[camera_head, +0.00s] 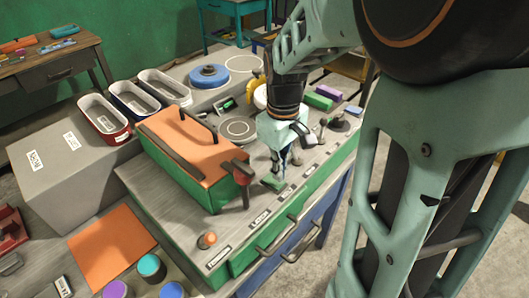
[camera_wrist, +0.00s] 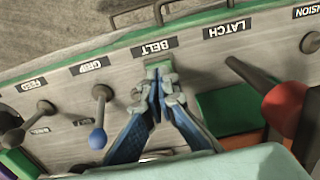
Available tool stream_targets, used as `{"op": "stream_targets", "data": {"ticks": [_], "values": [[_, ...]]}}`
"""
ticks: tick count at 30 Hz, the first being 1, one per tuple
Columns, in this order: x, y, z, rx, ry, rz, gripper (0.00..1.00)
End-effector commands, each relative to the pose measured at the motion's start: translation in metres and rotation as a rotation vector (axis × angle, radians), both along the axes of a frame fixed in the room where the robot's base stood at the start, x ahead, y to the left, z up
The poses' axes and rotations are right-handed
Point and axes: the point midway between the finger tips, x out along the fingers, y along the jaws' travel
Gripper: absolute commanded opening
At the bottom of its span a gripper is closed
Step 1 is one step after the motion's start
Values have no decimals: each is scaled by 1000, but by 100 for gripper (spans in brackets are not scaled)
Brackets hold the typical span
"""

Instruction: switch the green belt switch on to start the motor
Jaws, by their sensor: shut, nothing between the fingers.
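The green belt switch (camera_wrist: 158,68) shows in the wrist view just below the BELT label (camera_wrist: 155,47), at my fingertips and partly covered by them. In the head view the green switch (camera_head: 273,183) sits on the grey panel top, just below my gripper (camera_head: 284,168). My gripper (camera_wrist: 158,92) is shut and empty, its blue fingers with grey tips close together, pointing at the switch. I cannot tell whether the tips touch it. The switch's tilt is hard to make out.
A red-handled lever (camera_wrist: 285,105) stands right of my fingers in the wrist view, by the LATCH label (camera_wrist: 227,30). A blue-tipped lever (camera_wrist: 98,137) stands to the left. In the head view, an orange-topped box (camera_head: 180,140) is left of my gripper.

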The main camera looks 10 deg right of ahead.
Motion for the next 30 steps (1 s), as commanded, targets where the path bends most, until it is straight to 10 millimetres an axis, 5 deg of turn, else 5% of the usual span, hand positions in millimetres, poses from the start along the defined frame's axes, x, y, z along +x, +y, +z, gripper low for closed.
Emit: {"op": "stream_targets", "data": {"ticks": [30], "values": [[0,0,-11,0,0,0,0]]}}
